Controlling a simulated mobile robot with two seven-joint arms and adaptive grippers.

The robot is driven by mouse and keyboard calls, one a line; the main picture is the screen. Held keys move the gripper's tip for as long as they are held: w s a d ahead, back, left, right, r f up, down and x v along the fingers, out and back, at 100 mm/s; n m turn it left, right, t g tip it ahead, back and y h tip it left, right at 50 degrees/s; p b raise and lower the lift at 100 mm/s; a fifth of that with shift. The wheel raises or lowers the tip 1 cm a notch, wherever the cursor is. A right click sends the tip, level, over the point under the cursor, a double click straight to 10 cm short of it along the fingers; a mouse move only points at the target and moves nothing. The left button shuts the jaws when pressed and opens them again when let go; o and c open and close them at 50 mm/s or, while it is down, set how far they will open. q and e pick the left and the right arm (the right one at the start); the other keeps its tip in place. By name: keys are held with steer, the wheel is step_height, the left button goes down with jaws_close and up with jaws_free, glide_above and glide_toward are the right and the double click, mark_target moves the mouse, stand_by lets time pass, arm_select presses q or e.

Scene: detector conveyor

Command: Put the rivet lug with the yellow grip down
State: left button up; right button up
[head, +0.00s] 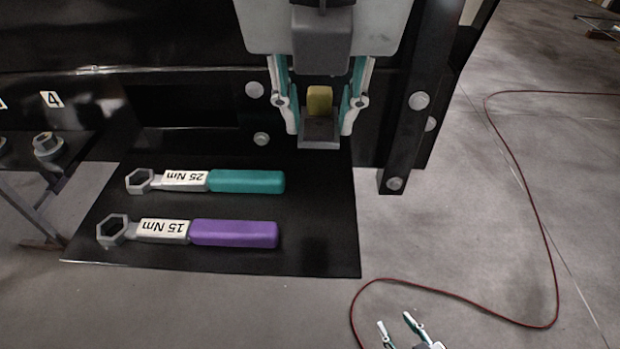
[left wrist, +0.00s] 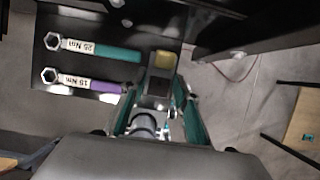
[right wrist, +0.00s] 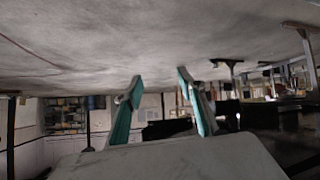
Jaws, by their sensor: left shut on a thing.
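My left gripper (head: 319,105) comes down from the top of the head view, with its teal and white fingers closed around a small piece. That piece is the rivet lug with the yellow grip (head: 319,101); only its yellow end and a dark part near the fingertips show. In the left wrist view the yellow end (left wrist: 163,63) sticks out beyond the fingers, over the right side of the black shelf (head: 318,240). The rest is hidden by the gripper. I cannot tell whether it touches the shelf. My right gripper (head: 397,328) is open and empty, low in the head view, away from the shelf.
A teal-handled wrench marked 25 Nm (head: 245,181) and a purple-handled wrench marked 15 Nm (head: 233,233) lie on the shelf left of my left gripper. A bolted black upright (head: 399,150) stands close at right. The shelf's front right part is bare. A red cable (head: 536,210) crosses the floor.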

mark_target(317, 208)
arm_select(q)
step_height(317, 208, down, 15)
steer(key=shift+b, duration=0.5)
steer(key=o, duration=1.2)
steer(key=shift+r, duration=0.1)
